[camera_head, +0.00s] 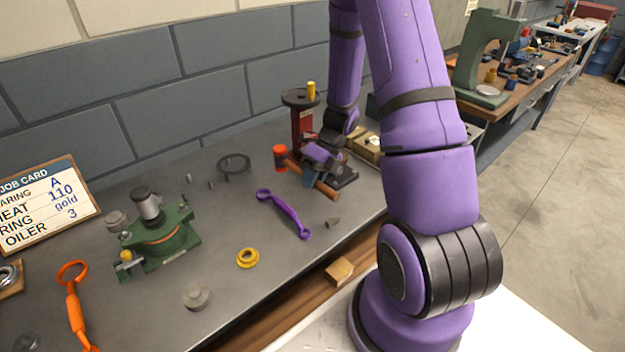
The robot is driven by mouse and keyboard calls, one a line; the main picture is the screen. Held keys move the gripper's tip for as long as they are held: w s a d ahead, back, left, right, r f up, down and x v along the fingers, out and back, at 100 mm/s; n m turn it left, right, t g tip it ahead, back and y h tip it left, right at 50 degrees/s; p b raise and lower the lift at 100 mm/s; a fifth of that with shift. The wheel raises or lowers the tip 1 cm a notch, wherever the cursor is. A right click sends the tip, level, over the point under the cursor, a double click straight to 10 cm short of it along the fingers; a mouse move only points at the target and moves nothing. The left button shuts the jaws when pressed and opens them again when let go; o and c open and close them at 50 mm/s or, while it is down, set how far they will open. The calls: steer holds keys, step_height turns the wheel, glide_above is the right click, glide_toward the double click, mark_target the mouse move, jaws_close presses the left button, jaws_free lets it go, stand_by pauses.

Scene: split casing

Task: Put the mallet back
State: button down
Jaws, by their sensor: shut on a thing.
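The mallet has an orange-red head (279,157) and a brown wooden handle (326,189). It shows at the back right of the grey bench, with the head to the left and the handle slanting down to the right. My gripper (308,171) is shut on the mallet's handle, between the head and the handle's end. The fingertips are partly hidden by the gripper's own body. I cannot tell whether the mallet touches the bench. No clearly marked place for the mallet can be made out.
A red stand with a dark round top (301,98) rises just behind my gripper. A purple wrench (283,214), a yellow ring (248,258), a green casing (160,240) and an orange wrench (75,305) lie leftward. A job card (45,205) leans at far left.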

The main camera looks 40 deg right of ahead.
steer(key=shift+f, duration=2.85)
steer(key=shift+s+d, duration=0.15)
steer(key=shift+f, duration=0.3)
steer(key=c, duration=0.9)
jaws_free()
steer(key=shift+r, duration=3.5)
